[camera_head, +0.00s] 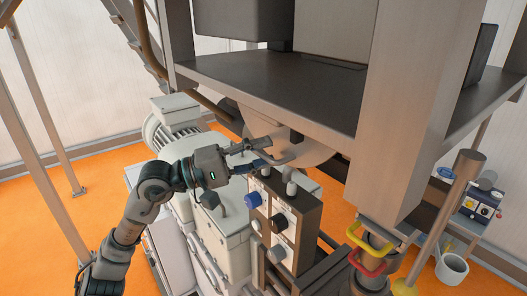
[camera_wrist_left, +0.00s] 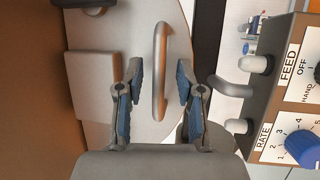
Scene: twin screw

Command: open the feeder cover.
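The feeder cover (camera_head: 312,150) looks like a round beige metal disc under the dark platform, partly hidden. It fills the upper middle of the left wrist view (camera_wrist_left: 105,40). A curved bar handle (camera_wrist_left: 160,70) stands out from it. My left gripper (camera_wrist_left: 159,85) is open, with blue-padded fingers on either side of the lower part of the handle. A gap shows between each finger and the bar. In the head view my left gripper (camera_head: 268,158) reaches in from the left in front of the cover. My right gripper is not in view.
A control box (camera_head: 290,228) with a blue knob (camera_head: 252,200) stands close below and right of the left gripper. Its FEED and RATE labels (camera_wrist_left: 290,70) show at the right of the wrist view. A metal platform (camera_head: 290,88) hangs above. Red (camera_head: 368,262) and yellow handles stand at right.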

